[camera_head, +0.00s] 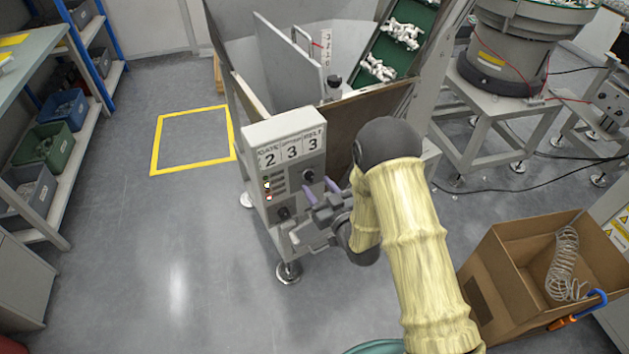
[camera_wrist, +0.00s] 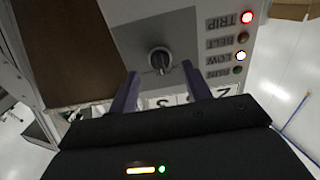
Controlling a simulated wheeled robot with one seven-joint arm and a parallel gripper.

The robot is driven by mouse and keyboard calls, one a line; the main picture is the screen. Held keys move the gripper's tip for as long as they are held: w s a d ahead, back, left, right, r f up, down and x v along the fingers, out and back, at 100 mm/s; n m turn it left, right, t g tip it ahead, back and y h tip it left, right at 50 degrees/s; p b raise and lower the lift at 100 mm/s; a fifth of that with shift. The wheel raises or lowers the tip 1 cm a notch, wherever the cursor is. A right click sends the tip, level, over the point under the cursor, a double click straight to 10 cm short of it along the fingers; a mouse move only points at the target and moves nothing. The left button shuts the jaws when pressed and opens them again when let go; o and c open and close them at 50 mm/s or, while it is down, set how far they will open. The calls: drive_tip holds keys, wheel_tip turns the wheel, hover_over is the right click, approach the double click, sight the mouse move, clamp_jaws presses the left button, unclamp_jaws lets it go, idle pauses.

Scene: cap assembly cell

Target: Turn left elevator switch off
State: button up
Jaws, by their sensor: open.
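A grey control box (camera_head: 262,140) stands on the front of the elevator machine, with number plates reading 2, 3, 3 on top. An upper black rotary switch (camera_head: 308,176) and a lower dark knob (camera_head: 283,213) are on its front face. My gripper (camera_head: 317,184) is open in front of the box, its purple fingers pointing at the upper switch. In the wrist view the switch (camera_wrist: 160,59) appears upside down, just beyond and between the open fingertips (camera_wrist: 160,70). I cannot see contact. Its pointer setting is unclear.
Indicator lamps labelled TRIP, lit red (camera_wrist: 246,17), and LOW, lit white (camera_wrist: 240,57), are beside the switch. A cardboard box (camera_head: 505,285) with a coiled hose stands at right. A yellow floor square (camera_head: 155,145) lies at left, with clear floor around it.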

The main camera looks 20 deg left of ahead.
sight(309, 176)
drive_tip(key=shift+x, duration=1.4)
drive_tip(key=c, duration=1)
